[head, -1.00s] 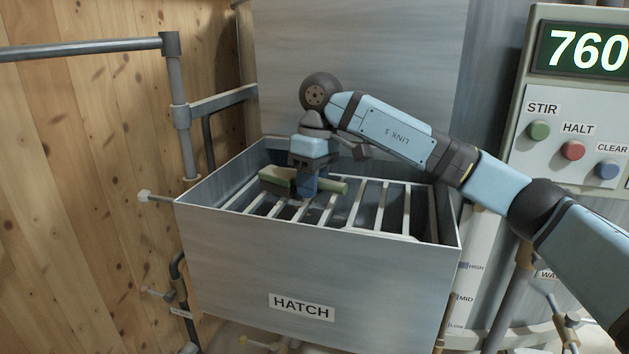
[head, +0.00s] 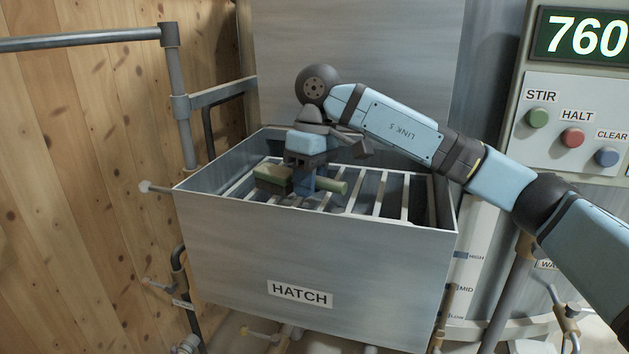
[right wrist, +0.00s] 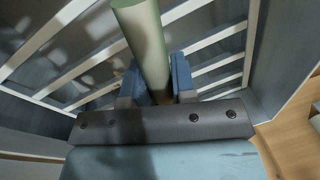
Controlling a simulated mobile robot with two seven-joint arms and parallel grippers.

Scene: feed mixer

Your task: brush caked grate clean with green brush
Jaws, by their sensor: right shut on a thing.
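The green brush (head: 273,174) is in my right gripper (head: 303,186), which is shut on its handle. Its blocky head with a dark underside points left, and the round handle end sticks out to the right. The pale-barred grate (head: 392,196) lies inside the open metal hatch box (head: 300,245). The brush head is over the grate's left part, near the front wall; I cannot tell whether its bristles touch the bars. In the right wrist view the handle (right wrist: 144,40) sits between the blue fingers, with grate bars (right wrist: 62,28) behind. Caking is hard to make out. My left gripper is out of view.
The hatch's walls rise around the grate, and a tall metal panel (head: 350,50) stands behind. A pipe rail (head: 80,40) is at left. A control panel (head: 575,130) with STIR, HALT and CLEAR buttons and a 760 display is at right.

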